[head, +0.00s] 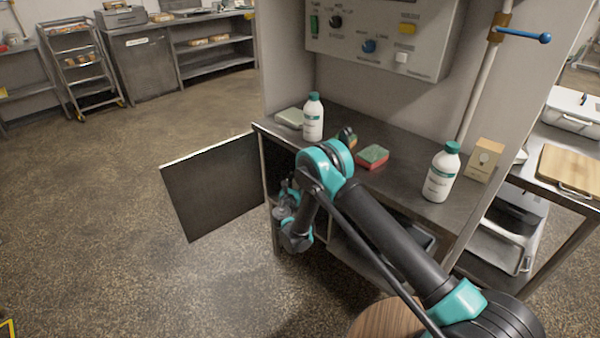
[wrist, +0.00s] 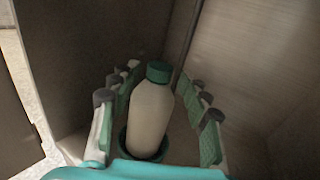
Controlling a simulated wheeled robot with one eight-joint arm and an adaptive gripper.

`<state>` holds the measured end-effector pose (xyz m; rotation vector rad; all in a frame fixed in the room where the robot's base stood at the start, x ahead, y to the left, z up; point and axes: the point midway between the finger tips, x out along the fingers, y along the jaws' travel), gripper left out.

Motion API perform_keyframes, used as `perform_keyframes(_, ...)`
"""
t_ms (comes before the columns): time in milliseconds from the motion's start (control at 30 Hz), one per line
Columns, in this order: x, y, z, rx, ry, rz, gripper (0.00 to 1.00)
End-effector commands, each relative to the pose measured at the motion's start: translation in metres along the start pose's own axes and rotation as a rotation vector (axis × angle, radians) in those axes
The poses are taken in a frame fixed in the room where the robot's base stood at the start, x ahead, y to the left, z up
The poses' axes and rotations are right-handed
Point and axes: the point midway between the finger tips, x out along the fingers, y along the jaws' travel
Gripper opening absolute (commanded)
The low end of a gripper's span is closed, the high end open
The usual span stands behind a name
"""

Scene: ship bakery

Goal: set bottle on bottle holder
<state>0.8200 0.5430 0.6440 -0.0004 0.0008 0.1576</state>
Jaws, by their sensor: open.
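In the wrist view a pale bottle (wrist: 150,115) with a green cap stands roughly upright inside a cabinet. Its base is in a dark green round bottle holder (wrist: 126,143), whose rim shows around the bottle's foot. My gripper (wrist: 157,104) is open, with its fingers on both sides of the bottle and visible gaps between them and it. In the head view my arm reaches into the cabinet under the counter, and the gripper's fingers, this bottle and the holder are hidden there.
The cabinet door (head: 213,187) stands open to the left. On the counter (head: 405,185) are two white bottles with teal caps, one left (head: 313,118) and one right (head: 441,172), a red-green sponge (head: 373,156) and a small box (head: 485,160). Cabinet walls (wrist: 250,70) closely surround my gripper.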

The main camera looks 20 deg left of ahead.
Motion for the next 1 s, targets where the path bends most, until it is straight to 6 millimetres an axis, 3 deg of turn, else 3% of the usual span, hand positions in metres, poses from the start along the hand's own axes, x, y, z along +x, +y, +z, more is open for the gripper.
perform_keyframes(100,-0.021,0.001,0.0,0.0,0.0,0.002,0.46)
perform_keyframes(300,-0.041,0.0,0.0,0.0,0.0,0.0,0.46)
perform_keyframes(1000,-0.044,0.0,0.0,0.0,0.0,0.0,0.46)
